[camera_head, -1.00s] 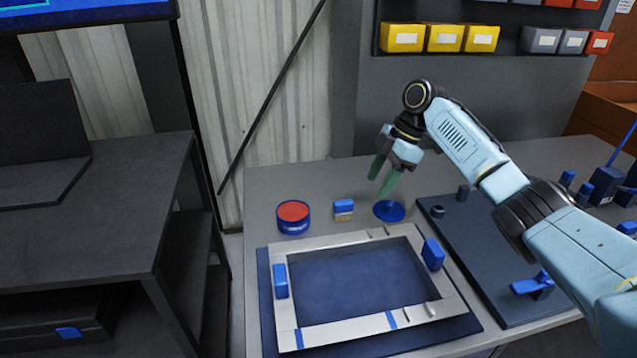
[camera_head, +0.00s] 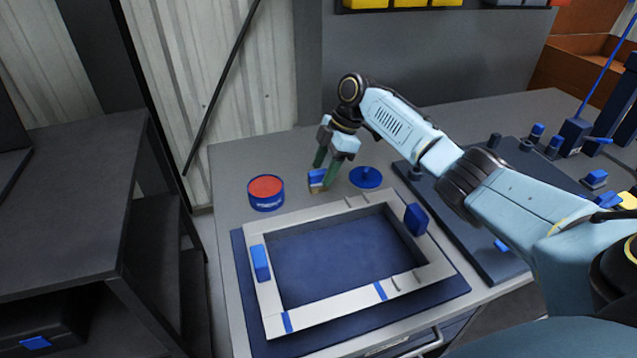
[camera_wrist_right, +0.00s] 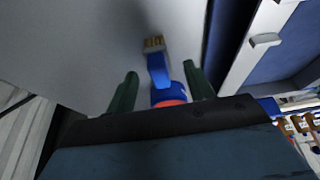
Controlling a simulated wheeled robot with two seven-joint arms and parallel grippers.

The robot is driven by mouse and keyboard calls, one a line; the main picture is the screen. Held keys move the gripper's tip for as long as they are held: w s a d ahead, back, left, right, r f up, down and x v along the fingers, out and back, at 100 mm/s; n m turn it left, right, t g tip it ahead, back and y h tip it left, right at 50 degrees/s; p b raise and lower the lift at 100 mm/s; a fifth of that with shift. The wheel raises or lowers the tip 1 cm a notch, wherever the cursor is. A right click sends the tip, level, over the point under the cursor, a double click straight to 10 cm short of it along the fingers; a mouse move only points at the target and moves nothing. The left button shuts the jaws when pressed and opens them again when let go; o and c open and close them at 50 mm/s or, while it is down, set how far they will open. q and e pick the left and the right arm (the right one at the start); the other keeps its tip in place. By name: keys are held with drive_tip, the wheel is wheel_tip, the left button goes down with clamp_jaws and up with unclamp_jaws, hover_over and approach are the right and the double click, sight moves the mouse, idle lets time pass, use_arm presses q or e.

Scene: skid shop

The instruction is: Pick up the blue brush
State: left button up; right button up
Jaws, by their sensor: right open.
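The blue brush (camera_head: 317,176) stands on the grey bench with its blue handle up and its tan bristles down. My right gripper (camera_head: 326,168) is open and points down at it, with the green fingers close to the handle and partly covering it. In the right wrist view the brush (camera_wrist_right: 157,68) lines up between the two open fingertips (camera_wrist_right: 160,75). I cannot tell whether either finger touches it. My left gripper is not in view.
A blue can with a red top (camera_head: 266,192) stands left of the brush. A blue disc (camera_head: 366,177) lies to its right. In front is a pale frame (camera_head: 275,310) on a dark blue mat. A dark board (camera_head: 470,222) with blue parts lies right.

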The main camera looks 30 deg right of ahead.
sight(320, 172)
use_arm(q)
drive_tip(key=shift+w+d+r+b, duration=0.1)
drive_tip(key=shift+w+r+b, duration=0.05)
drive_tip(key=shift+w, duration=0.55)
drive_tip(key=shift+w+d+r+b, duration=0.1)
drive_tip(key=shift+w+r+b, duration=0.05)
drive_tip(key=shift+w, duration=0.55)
use_arm(e)
drive_tip(key=shift+x, duration=1.85)
drive_tip(key=shift+w+a, duration=0.15)
drive_tip(key=c, duration=1.1)
drive_tip(key=shift+r, duration=0.25)
wheel_tip(320, 172, up, 10)
drive_tip(key=shift+f+p, duration=0.15)
drive_tip(key=shift+p, duration=1)
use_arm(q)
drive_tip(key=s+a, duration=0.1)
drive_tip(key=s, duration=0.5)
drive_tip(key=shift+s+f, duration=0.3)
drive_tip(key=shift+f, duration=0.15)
use_arm(e)
drive_tip(key=o, duration=0.3)
drive_tip(key=shift+c, duration=0.8)
